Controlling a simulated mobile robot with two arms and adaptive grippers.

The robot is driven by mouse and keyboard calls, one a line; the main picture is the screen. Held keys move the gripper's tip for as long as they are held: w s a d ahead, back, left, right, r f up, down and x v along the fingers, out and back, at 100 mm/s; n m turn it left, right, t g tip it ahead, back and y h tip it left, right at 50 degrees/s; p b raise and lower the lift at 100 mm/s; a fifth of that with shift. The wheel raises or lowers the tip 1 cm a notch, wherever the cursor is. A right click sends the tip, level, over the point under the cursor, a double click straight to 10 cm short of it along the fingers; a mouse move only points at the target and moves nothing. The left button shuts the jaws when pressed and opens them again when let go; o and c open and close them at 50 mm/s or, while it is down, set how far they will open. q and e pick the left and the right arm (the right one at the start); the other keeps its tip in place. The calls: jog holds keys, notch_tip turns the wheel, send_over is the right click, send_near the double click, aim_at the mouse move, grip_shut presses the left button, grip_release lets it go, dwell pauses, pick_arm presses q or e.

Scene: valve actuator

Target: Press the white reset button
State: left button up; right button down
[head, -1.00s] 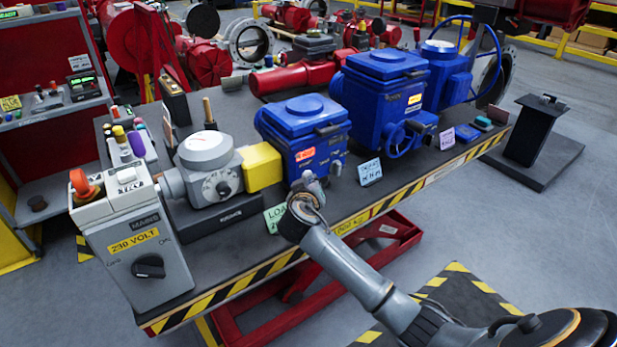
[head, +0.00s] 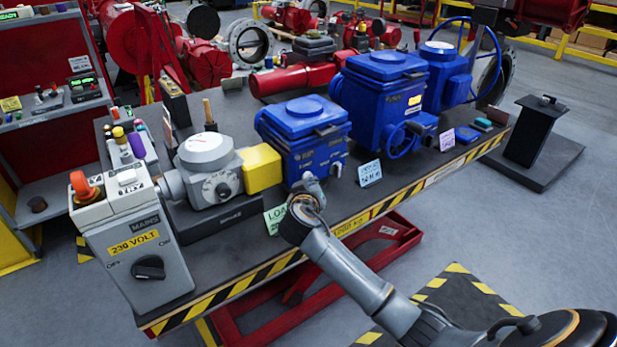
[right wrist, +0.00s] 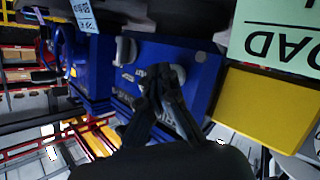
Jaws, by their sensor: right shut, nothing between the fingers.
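The small blue actuator box (head: 318,150) stands on the bench, with white lettering on its front face. My right gripper (head: 311,184) is shut and empty, close in front of the lower left of that face. In the right wrist view my shut fingertips (right wrist: 155,75) point at the blue face, beside a pale rounded knob or button (right wrist: 180,74). The fingers partly hide it, and I cannot tell contact or whether it is the white reset button. A second pale knob (right wrist: 125,50) is on the same face. My left gripper is not in view.
A yellow block (head: 262,168) and a grey gauge housing (head: 210,170) adjoin the box on the left. A green card (head: 276,217) stands close to my gripper. A grey mains box (head: 145,255) is at the bench's left end. Larger blue actuators (head: 383,95) stand to the right.

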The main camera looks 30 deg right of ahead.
jog(key=shift+s, duration=0.5)
jog(key=s, duration=0.1)
jog(key=s+p, duration=0.1)
jog(key=s, duration=0.1)
jog(key=s+p, duration=0.1)
jog(key=s, duration=0.1)
jog(key=shift+d, duration=0.25)
jog(key=shift+f, duration=0.1)
dwell(0.6)
